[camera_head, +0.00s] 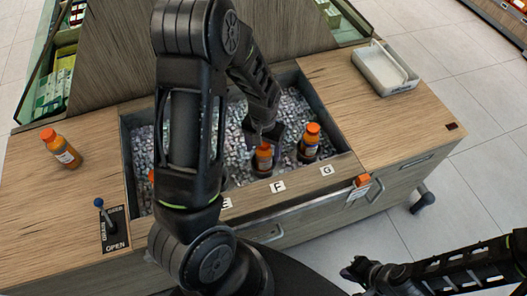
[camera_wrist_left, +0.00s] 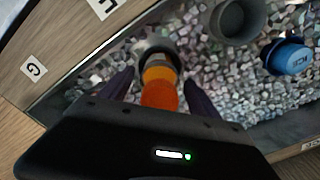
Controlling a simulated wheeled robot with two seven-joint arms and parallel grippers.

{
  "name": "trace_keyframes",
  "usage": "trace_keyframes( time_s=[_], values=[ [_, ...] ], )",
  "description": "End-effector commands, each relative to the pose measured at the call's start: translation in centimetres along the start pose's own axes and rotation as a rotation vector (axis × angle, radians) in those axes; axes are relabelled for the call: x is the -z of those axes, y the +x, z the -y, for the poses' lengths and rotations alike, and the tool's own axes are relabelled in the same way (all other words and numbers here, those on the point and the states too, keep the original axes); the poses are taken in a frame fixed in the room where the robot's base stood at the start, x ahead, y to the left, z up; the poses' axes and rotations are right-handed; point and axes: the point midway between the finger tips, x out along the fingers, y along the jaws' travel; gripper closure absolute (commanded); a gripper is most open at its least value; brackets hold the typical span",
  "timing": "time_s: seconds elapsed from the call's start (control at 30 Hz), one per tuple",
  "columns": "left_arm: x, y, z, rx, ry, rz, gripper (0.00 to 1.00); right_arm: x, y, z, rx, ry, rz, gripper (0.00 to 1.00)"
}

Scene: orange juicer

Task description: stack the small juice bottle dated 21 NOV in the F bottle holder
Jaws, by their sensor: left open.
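A small orange-capped juice bottle (camera_head: 263,158) stands upright at the grey F bottle holder, behind the F label (camera_head: 278,187). In the left wrist view its cap (camera_wrist_left: 160,97) lies between my open left fingers, with the holder rim (camera_wrist_left: 150,47) just beyond. My left gripper (camera_head: 266,138) is around this bottle; I cannot tell whether the fingers touch it. The bottle's date is not readable. My right gripper (camera_head: 355,271) is away from the bottles at the lower right; its finger opening is unclear.
Another bottle (camera_head: 310,140) stands at G. One more bottle (camera_head: 62,148) is on the left counter. An empty grey holder (camera_wrist_left: 238,20) and a blue item (camera_wrist_left: 287,57) are in the ice. A white tray (camera_head: 385,68) sits on the right counter. A blue-knobbed lever (camera_head: 99,203) stands front left.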

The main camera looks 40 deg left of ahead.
Motion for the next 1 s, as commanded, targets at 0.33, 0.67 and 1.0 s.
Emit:
trace_keyframes(
  time_s=[0.33, 0.67, 1.0],
  values=[
    [0.1, -7.4, 0.0, -0.002, 0.000, -0.005, 0.28, 0.0, -0.1, 0.0, 0.000, 0.000, 0.000, 1.00],
    [0.0, -10.2, 0.0, 0.000, -0.001, 0.000, 0.28, 0.0, -0.1, 0.0, 0.000, 0.000, 0.000, 1.00],
    [0.0, -10.2, 0.0, 0.000, 0.000, 0.000, 0.28, 0.0, -0.1, 0.0, 0.000, 0.000, 0.000, 1.00]
  ],
)
